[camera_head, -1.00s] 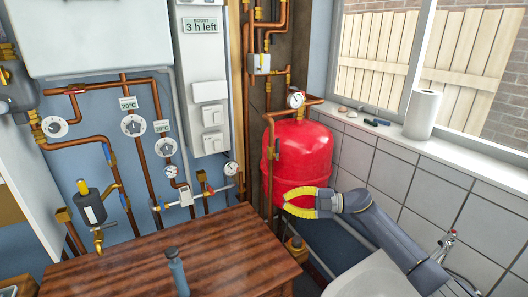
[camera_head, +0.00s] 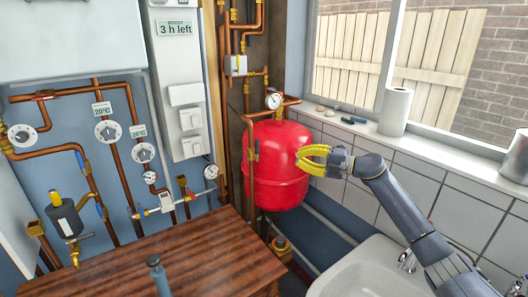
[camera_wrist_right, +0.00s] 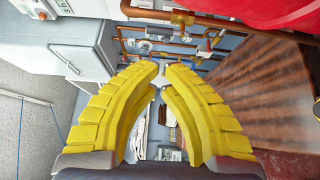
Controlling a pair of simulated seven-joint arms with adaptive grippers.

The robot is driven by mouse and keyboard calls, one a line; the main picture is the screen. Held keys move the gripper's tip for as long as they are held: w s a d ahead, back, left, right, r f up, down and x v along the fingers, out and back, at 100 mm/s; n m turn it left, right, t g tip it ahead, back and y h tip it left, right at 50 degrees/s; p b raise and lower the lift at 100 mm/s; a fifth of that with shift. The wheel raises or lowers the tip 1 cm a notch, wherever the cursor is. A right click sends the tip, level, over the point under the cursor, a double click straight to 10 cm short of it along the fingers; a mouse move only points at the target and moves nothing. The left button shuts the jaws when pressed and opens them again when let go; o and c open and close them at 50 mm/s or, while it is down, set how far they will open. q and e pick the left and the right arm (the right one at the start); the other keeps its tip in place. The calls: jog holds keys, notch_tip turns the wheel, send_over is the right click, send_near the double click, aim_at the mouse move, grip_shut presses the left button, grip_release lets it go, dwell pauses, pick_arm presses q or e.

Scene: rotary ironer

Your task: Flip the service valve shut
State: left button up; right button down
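Several small valves sit on the copper pipes, and I cannot tell for sure which one is the service valve. One small valve with a dark handle (camera_head: 257,149) is on the vertical pipe at the left front of the red expansion vessel (camera_head: 278,168). My left gripper is out of view.
A pressure gauge (camera_head: 273,101) tops the vessel's pipework. A white basin (camera_head: 355,270) is below my right arm. A paper roll (camera_head: 395,110) stands on the sill.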

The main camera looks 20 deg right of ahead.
aim_at(257, 151)
jog(key=x, duration=1.4)
